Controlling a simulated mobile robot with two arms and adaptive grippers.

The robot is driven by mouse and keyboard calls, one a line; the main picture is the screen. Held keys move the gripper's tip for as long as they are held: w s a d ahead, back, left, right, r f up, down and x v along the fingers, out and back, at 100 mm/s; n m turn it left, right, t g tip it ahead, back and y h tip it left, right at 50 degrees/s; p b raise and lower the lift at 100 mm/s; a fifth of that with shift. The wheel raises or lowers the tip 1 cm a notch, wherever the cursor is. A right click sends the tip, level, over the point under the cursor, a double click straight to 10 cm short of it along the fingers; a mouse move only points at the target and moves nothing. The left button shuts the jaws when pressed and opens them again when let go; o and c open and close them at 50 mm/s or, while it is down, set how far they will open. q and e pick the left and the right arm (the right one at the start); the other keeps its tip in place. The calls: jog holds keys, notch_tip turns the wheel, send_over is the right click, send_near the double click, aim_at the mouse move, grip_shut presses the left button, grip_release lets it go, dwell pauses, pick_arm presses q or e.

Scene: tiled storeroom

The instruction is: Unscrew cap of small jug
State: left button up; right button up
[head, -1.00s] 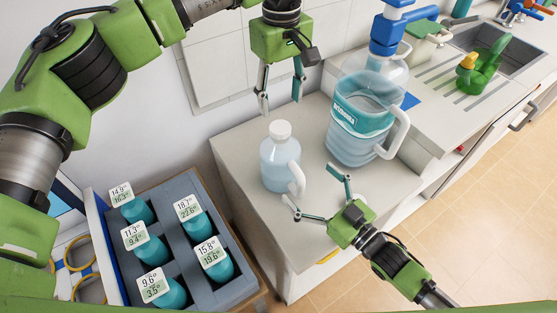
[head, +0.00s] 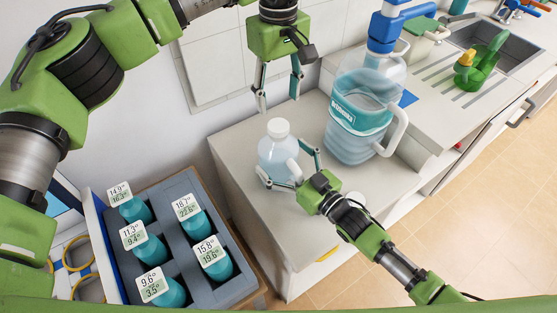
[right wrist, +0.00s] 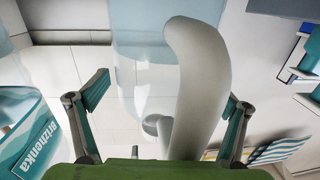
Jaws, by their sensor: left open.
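The small translucent jug (head: 272,155) stands upright on the counter with its white cap (head: 278,128) on top. My left gripper (head: 280,98) hangs above the cap, open and pointing down, with its fingers apart and empty. My right gripper (head: 284,160) is low at the jug's near right side, with one finger on each side of it. In the right wrist view the jug body (right wrist: 145,75) and its white handle (right wrist: 197,85) lie between the spread fingers. A gap seems to show beside each finger. The handle is partly hidden in the head view.
A large water jug (head: 358,115) with a blue pump stands close right of the small jug. A grey crate (head: 185,236) of teal bottles with display tags is at lower left. The counter (head: 240,165) ends at its front edge. A sink (head: 500,45) is at upper right.

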aim_at(278, 125)
jog(key=c, duration=1.9)
pick_arm(q)
jog(key=m, duration=0.7)
pick_arm(e)
jog(key=shift+c, duration=0.2)
pick_arm(q)
jog(key=m, duration=0.6)
jog(key=shift+f+m, duration=0.3)
jog(key=shift+f, duration=3.7)
jog(key=c, duration=1.2)
